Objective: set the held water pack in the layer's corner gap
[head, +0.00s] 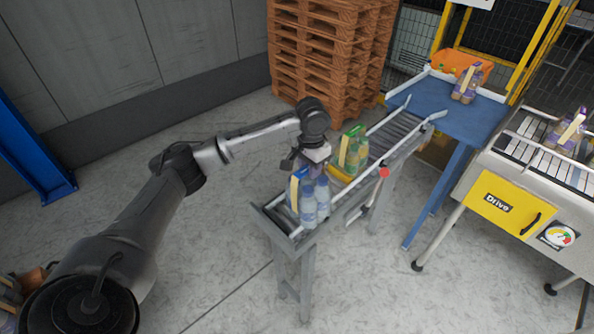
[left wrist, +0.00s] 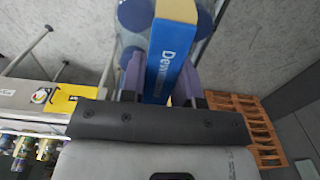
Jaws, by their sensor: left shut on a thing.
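The water pack (head: 309,203) is a group of clear bottles with blue caps and a blue and yellow carrier strip. It is upright at the near end of a short roller conveyor (head: 271,214); I cannot tell whether it still touches the rollers. My left gripper (head: 306,170) is above it, shut on its strip. In the left wrist view, the fingers (left wrist: 160,82) flank the water pack's blue strip (left wrist: 171,55), with bottles beside it. My right gripper is not in view. No layer with a corner gap can be made out.
A purple pack (head: 467,84) is on a blue table (head: 450,112), another (head: 566,132) on the machine at right. Pallets (head: 330,55) are stacked behind. Brown items (head: 30,280) show at lower left, partly hidden by my arm.

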